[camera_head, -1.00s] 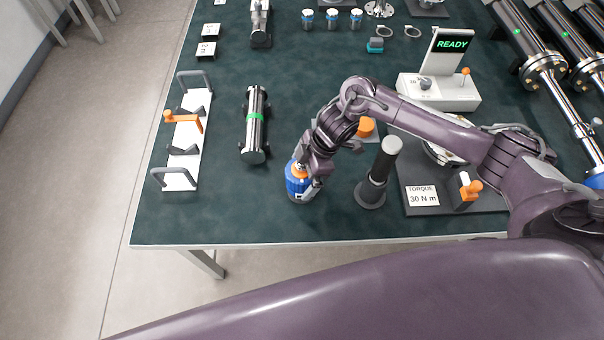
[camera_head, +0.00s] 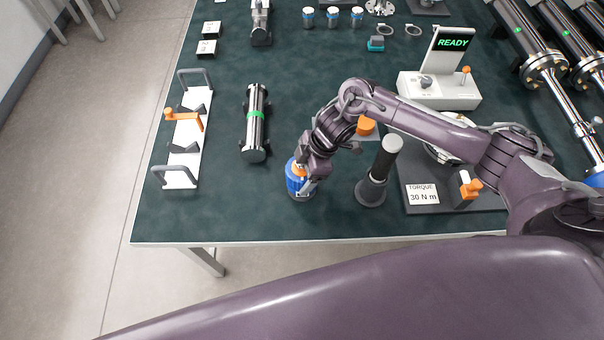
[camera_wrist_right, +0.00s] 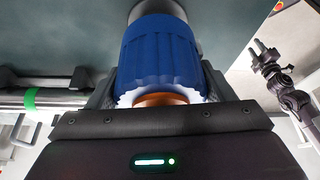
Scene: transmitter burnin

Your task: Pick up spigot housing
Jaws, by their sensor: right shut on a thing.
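The spigot housing looks to be the blue ribbed cylinder with a grey metal end and an orange part on top (camera_head: 295,184). It stands upright near the table's front edge in the head view. It also shows large in the right wrist view (camera_wrist_right: 160,52), between the fingers. My right gripper (camera_head: 305,180) comes down on it from above and is shut on it. The finger hides part of its right side. I cannot tell whether its base is clear of the table.
A black post with a grey top (camera_head: 380,165) stands just right of the housing. Left is a metal cylinder with a green band (camera_head: 255,125), then a white handled rack (camera_head: 187,145). A torque plate (camera_head: 422,195) lies right. The table's front edge (camera_head: 330,239) is close.

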